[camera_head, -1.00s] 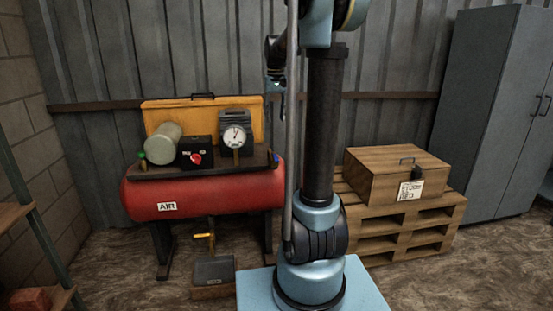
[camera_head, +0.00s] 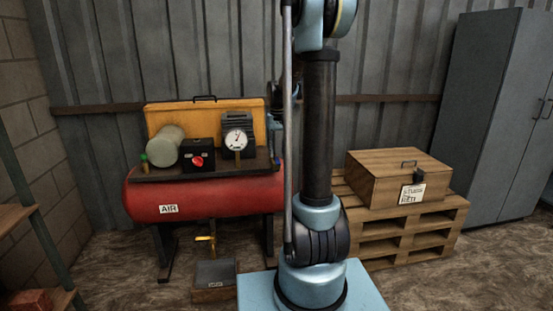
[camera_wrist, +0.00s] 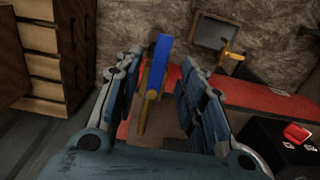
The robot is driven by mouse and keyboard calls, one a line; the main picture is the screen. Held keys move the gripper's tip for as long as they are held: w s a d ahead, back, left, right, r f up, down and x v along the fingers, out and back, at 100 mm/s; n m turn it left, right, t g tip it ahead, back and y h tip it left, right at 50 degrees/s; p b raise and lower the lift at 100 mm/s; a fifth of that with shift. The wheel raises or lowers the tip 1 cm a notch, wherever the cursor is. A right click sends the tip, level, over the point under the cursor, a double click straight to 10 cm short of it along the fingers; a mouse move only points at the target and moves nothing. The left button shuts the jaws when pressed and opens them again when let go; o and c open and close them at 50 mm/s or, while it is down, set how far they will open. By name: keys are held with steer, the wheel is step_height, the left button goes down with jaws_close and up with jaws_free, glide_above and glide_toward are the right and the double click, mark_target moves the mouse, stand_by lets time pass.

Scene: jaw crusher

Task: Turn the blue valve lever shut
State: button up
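The blue valve lever (camera_wrist: 160,62) shows in the wrist view as an upright blue bar on a brass valve (camera_wrist: 148,102). My gripper (camera_wrist: 162,72) is open, with one finger on each side of the lever and a visible gap to each. The lever appears between the fingertips, but I cannot tell how deep it sits. In the head view, my arm column hides the lever and most of my gripper, at the right end of the red air tank (camera_head: 200,199).
A black box with a red knob (camera_head: 198,161) and a pressure gauge (camera_head: 237,138) stand on the tank's shelf. A yellow-handled drain valve (camera_head: 206,239) hangs below, above a grey tray (camera_head: 214,273). A pallet (camera_head: 432,220) with a wooden crate (camera_head: 398,178) stands right.

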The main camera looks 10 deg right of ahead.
mark_target(278, 161)
steer(key=shift+f, duration=1.7)
jaws_close()
